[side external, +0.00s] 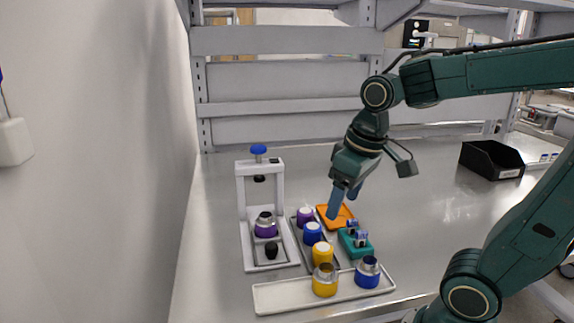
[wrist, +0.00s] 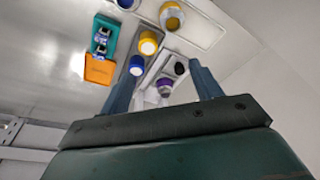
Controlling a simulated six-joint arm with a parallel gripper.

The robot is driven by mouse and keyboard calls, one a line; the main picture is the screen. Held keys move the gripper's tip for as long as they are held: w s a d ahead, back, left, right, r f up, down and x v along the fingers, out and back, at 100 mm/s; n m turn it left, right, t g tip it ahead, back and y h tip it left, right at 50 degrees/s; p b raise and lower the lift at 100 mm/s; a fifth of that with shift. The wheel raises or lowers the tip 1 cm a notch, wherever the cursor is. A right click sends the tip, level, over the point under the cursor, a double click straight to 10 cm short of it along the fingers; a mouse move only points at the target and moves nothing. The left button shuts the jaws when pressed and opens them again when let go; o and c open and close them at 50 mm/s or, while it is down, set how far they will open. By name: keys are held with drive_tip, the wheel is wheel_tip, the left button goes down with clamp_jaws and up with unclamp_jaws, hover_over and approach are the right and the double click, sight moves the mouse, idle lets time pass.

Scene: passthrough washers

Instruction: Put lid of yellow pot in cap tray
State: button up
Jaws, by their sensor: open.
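The yellow pot (side external: 325,284) stands upright in a long white tray (side external: 275,296), its metal neck bare. It also shows in the wrist view (wrist: 172,16). A yellow lid (side external: 322,253) with a pale top sits at the near end of the narrow grey cap tray (side external: 333,264), behind the pot. That lid shows in the wrist view (wrist: 148,43) too. A blue lid (side external: 312,233) and a purple lid (side external: 305,215) share the cap tray. My gripper (side external: 343,208) is open and empty, above the far end of the tray, apart from the lids.
A blue pot (side external: 367,273) stands right of the yellow pot. A white press frame (side external: 247,215) holding a purple pot (side external: 265,226) is left of the cap tray. A teal holder (side external: 362,250) and an orange tray (side external: 338,222) are right. A black bin (side external: 490,160) stands far right.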

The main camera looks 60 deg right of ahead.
drive_tip(key=s+a+r+t, duration=0.1)
drive_tip(key=s+a+t, duration=0.1)
drive_tip(key=s, duration=0.4)
drive_tip(key=shift+a+n+t, duration=0.4)
